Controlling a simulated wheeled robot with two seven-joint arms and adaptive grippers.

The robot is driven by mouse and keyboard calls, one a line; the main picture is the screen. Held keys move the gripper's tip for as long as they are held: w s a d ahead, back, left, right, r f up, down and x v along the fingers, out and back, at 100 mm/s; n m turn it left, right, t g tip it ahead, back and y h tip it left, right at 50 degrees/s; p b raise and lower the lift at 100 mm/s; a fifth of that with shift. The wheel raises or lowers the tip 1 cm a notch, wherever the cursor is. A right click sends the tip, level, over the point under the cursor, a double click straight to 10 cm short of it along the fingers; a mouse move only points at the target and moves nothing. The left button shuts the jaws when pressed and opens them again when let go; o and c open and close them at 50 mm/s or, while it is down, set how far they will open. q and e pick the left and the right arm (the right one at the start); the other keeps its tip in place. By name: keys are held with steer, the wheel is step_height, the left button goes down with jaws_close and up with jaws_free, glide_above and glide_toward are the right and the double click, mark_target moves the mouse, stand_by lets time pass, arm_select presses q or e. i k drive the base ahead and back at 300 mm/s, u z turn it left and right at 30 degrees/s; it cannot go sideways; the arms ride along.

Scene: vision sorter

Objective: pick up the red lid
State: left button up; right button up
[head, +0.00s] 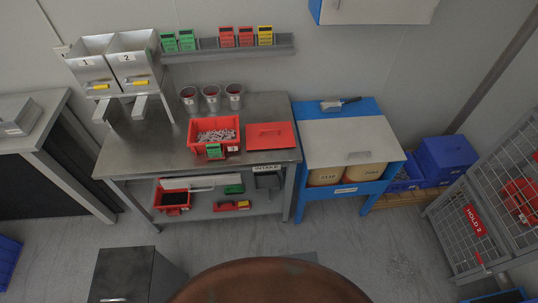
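The red lid (270,136) lies flat on the steel table (165,150), near its right end and above the INTAKE label. It is a flat, roughly square red panel with a small darker mark near its middle. Just left of it stands an open red bin (228,152) filled with small grey parts, with a green tag on its front. Neither of my grippers shows in the head view, so nothing is seen touching the lid.
Three metal cups (211,100) stand behind the bin. Two numbered hoppers (133,62) stand at the table's back left. A blue-framed cabinet (350,140) with a scoop (335,105) on top adjoins the right. The table's left front is clear. A wire cage (470,220) stands far right.

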mark_target(278, 134)
steer(key=u, duration=0.1)
steer(key=k, duration=0.45)
steer(key=z, duration=1.05)
steer(key=i, duration=0.85)
steer(key=z, duration=0.4)
steer(key=i, duration=0.85)
steer(key=u, duration=0.9)
steer(key=i, duration=0.8)
steer(key=u, duration=0.8)
